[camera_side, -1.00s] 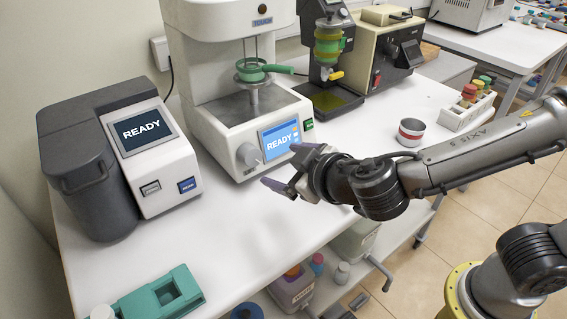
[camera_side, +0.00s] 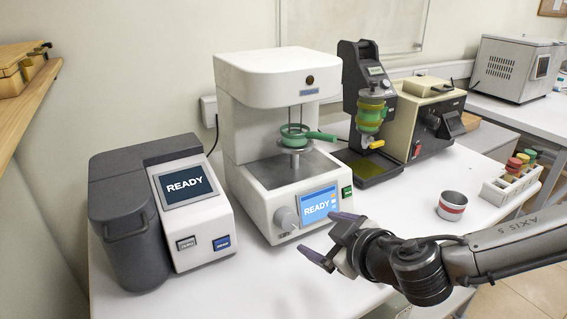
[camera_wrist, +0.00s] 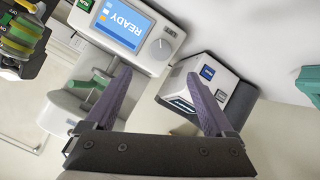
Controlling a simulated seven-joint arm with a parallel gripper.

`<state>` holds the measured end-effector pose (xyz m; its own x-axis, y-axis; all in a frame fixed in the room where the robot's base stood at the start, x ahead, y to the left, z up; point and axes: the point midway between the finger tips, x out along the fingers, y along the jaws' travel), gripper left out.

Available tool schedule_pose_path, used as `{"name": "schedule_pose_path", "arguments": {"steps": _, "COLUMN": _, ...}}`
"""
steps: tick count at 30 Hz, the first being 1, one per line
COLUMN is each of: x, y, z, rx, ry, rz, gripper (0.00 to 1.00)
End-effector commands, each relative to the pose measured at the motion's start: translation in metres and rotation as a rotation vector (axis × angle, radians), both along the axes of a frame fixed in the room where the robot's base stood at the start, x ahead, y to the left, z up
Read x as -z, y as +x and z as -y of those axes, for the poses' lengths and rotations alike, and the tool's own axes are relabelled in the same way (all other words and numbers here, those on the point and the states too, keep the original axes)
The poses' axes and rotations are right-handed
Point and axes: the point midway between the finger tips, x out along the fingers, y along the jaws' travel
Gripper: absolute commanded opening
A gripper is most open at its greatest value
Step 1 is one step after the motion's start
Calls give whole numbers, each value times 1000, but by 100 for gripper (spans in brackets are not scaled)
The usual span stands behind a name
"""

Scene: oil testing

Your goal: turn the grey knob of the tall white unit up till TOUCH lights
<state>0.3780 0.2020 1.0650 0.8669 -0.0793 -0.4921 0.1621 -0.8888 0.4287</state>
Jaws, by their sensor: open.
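The tall white unit (camera_side: 262,140) stands at the middle of the bench in the side view. Its blue screen (camera_side: 319,206) reads READY. Its grey knob (camera_side: 285,218) is on the front, left of the screen; it also shows in the wrist view (camera_wrist: 161,44). My gripper (camera_side: 316,237) is open and empty, in front of the unit and a little right of the knob. In the wrist view the knob lies beyond my two purple-grey fingers (camera_wrist: 160,85), between them and apart from both.
A dark grey and white analyser (camera_side: 165,205) showing READY stands left of the unit. To the right are a black device with a green-yellow cup (camera_side: 371,113), a cream box (camera_side: 425,115), a red-banded tin (camera_side: 452,205) and a rack of capped bottles (camera_side: 510,180). The bench front is clear.

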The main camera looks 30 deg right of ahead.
Motion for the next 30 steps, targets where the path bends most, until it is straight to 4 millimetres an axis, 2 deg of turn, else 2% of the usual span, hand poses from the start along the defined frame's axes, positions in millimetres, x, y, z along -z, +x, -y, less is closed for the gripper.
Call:
{"name": "schedule_pose_path", "arguments": {"steps": 2, "x": -2, "y": 1, "z": 4, "rx": -31, "ry": -89, "rz": 2, "gripper": 88}}
{"name": "schedule_pose_path", "arguments": {"steps": 5, "x": -8, "y": 4, "z": 13, "rx": -104, "ry": -311, "rz": 18, "gripper": 88}}
{"name": "schedule_pose_path", "arguments": {"steps": 13, "x": 0, "y": 9, "z": 37, "rx": -345, "ry": -1204, "rz": 6, "gripper": 88}}
{"name": "schedule_pose_path", "arguments": {"steps": 19, "x": 14, "y": 5, "z": 34, "rx": -509, "ry": -1912, "rz": -35, "gripper": 88}}
{"name": "schedule_pose_path", "arguments": {"steps": 24, "x": 35, "y": -4, "z": 20, "rx": -605, "ry": -2408, "rz": -41, "gripper": 88}}
{"name": "schedule_pose_path", "arguments": {"steps": 27, "x": 58, "y": -15, "z": 9, "rx": -664, "ry": -2594, "rz": -4, "gripper": 88}}
{"name": "schedule_pose_path", "arguments": {"steps": 30, "x": 73, "y": -18, "z": 6, "rx": -703, "ry": -2620, "rz": 6, "gripper": 88}}
